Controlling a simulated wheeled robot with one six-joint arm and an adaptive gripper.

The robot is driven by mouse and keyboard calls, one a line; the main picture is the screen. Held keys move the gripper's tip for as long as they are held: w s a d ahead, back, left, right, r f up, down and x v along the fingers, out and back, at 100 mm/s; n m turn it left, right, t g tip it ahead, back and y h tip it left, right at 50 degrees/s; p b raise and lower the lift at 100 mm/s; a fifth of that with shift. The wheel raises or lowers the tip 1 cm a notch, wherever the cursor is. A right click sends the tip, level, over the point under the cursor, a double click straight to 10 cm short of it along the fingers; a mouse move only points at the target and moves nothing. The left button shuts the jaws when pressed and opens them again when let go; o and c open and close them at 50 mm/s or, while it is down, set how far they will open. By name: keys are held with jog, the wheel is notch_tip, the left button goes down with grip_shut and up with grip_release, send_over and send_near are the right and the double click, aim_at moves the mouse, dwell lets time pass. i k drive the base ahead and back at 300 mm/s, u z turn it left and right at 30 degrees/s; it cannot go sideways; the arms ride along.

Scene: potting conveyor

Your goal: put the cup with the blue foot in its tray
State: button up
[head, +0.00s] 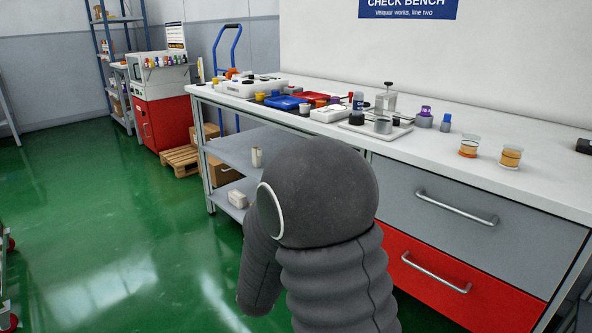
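A blue tray (285,103) and a red tray (311,97) lie on the long white-topped bench, left of its middle. A small blue piece with a paler top (445,123) stands apart, farther right. My arm rises in the foreground and covers part of the bench front. My gripper does not show.
A purple-topped item (424,117) and two banded jars (469,146) (511,156) stand on the right of the bench (555,191). A grey plate (376,130) holds metal parts near the front edge. Green floor (100,240) is open at left.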

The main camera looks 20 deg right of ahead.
aim_at(286, 104)
jog(key=k, duration=1.6)
jog(key=z, duration=0.45)
jog(key=i, duration=2.7)
jog(key=u, duration=1.4)
